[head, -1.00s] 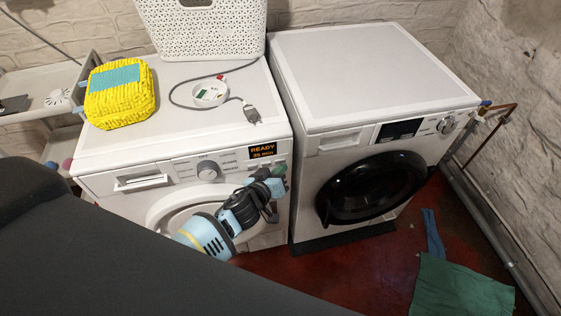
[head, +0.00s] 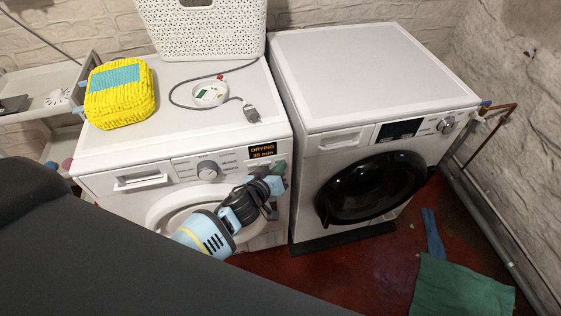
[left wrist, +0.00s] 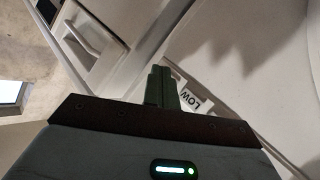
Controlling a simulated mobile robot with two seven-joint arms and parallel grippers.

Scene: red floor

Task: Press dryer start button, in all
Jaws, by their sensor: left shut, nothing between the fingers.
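The dryer (head: 130,160) is the left white machine, with a round dial (head: 208,170) and a small display (head: 262,151) reading "DRYING 35 min" in orange. My left gripper (head: 279,168) is shut and empty, its tips at the right end of the dryer's control panel, just below and right of the display. The start button is not visible; the gripper covers that part of the panel. In the left wrist view the shut fingers (left wrist: 162,88) point at the white machine front, beside a "LOW" label (left wrist: 192,97). My right gripper is not in view.
A white washing machine (head: 360,65) with a black door stands close on the right. A green cloth (head: 460,290) lies on the red floor.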

